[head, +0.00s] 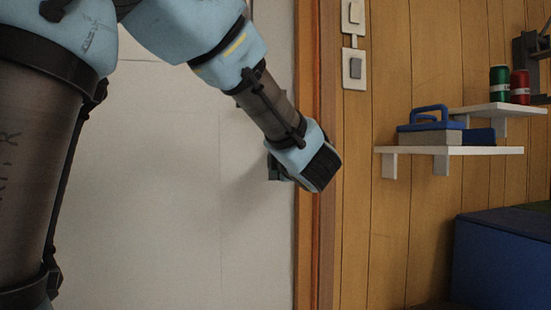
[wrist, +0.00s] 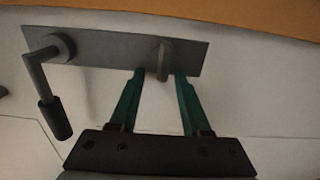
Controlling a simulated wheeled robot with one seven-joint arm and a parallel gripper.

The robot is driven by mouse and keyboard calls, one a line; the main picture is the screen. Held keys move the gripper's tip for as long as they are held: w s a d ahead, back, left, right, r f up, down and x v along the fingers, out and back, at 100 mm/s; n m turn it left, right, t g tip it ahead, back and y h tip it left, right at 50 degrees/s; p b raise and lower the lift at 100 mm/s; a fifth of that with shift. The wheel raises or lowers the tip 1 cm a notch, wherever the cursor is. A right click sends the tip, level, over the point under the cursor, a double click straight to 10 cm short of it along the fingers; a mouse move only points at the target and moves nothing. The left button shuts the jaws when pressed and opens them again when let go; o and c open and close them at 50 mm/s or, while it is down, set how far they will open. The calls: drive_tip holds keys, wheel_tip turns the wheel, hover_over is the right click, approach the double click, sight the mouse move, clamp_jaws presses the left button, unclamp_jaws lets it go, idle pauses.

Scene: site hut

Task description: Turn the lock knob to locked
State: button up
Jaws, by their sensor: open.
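In the wrist view a grey lock knob (wrist: 164,58), a narrow upright tab, stands on the right part of a long grey plate (wrist: 105,47) on the pale door. A lever handle (wrist: 48,88) with a dark grip is on the plate's left end. My gripper (wrist: 160,76) is open, its two green fingers pointing at the plate. The knob's near end shows between the fingertips, with a gap on each side; I cannot tell any contact. In the head view my wrist is against the door's right edge and hides the knob; the fingers are mostly hidden.
The door (head: 175,190) has a brown frame (head: 306,240) on its right. On the wooden wall are switches (head: 354,68) and white shelves (head: 500,151) holding a blue-handled item (head: 430,118), a green can (head: 499,85) and a red can (head: 520,87). A blue box (head: 500,262) stands lower right.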

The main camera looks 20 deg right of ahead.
drive_tip(key=s+a+p, duration=0.1)
drive_tip(key=s, duration=0.9)
drive_tip(key=shift+s+a+p, duration=0.2)
drive_tip(key=shift+s+p, duration=0.1)
drive_tip(key=shift+s, duration=0.1)
drive_tip(key=shift+r, duration=0.1)
